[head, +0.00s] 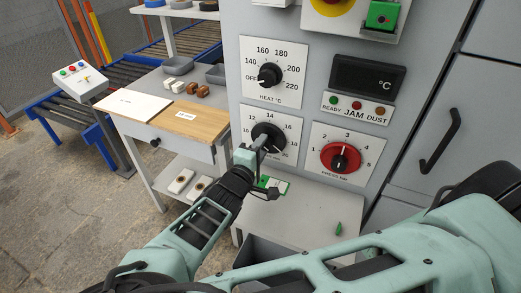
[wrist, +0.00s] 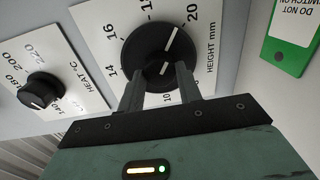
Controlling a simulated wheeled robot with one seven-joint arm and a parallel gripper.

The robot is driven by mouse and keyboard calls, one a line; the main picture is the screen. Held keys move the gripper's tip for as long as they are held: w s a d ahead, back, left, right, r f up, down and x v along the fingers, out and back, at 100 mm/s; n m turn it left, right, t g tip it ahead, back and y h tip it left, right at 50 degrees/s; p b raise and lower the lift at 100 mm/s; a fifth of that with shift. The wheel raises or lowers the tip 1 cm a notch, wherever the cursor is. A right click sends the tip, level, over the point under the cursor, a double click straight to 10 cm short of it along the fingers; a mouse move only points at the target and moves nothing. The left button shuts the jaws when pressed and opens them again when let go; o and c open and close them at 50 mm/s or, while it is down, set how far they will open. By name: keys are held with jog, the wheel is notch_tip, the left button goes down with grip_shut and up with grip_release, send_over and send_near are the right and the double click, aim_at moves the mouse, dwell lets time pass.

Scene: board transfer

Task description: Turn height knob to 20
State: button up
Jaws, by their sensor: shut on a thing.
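The height knob (head: 265,131) is a round black dial on a white plate, low on the grey machine front, partly hidden by my gripper in the head view. In the wrist view the knob (wrist: 146,40) fills the upper middle. Its white pointer line slants up and right, toward the 20 label (wrist: 192,14); I cannot tell whether it lines up exactly. My gripper (head: 257,147) reaches it from the front. In the wrist view the two fingers of my gripper (wrist: 159,72) stand on either side of the knob's grip, shut on it.
A dark display (head: 367,77) is above that. A green-and-white tag (head: 272,184) is just below my gripper. A side table with a wooden board (head: 190,120) stands left.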

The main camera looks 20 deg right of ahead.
jog(key=shift+m, duration=1)
jog(key=o, duration=1)
